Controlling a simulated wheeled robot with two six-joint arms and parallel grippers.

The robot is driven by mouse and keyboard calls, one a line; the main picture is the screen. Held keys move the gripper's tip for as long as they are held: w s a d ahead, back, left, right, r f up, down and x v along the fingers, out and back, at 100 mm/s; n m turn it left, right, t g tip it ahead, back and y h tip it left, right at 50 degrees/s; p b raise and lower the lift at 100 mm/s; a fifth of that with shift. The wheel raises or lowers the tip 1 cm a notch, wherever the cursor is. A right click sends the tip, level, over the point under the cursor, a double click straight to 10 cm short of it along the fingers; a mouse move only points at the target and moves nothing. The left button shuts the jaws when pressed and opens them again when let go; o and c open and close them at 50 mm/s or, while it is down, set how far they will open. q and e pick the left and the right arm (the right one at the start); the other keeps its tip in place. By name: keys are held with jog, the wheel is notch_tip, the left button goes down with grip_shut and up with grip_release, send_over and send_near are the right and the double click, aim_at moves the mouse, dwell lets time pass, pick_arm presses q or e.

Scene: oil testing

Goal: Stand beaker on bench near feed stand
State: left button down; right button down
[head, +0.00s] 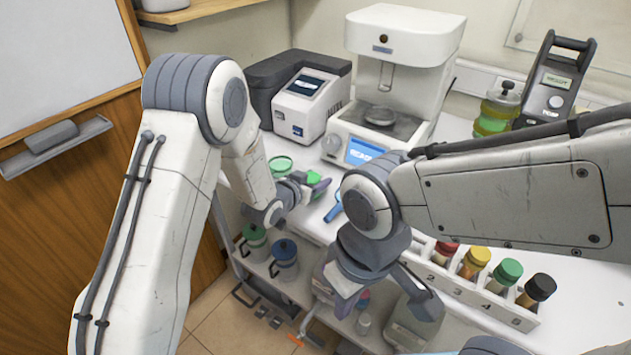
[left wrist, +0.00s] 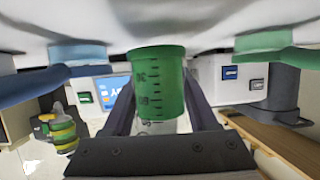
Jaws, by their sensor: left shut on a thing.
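A green, clear-ended beaker (left wrist: 158,85) with dark graduation marks sits between the fingers of my left gripper (head: 305,187) in the left wrist view. In the head view only part of the green beaker (head: 316,178) shows past the fingers, close over the front left of the white bench (head: 455,150). I cannot tell whether it touches the bench. A green ring (head: 281,166) lies to its left and a blue ring piece (head: 334,208) to its right; I cannot tell which item is the feed stand. My right gripper (head: 375,310) hangs lower, fingers apart, empty.
A white tester (head: 405,35) and a small white instrument (head: 305,105) stand at the back. A numbered bottle rack (head: 470,292) lines the bench's front right. A green-yellow jar (head: 497,108) stands back right. Canisters (head: 285,262) stand on a lower shelf.

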pick_arm(q)
jog(key=shift+f, duration=0.75)
jog(key=shift+f, duration=0.2)
jog(key=shift+c, duration=0.9)
grip_release()
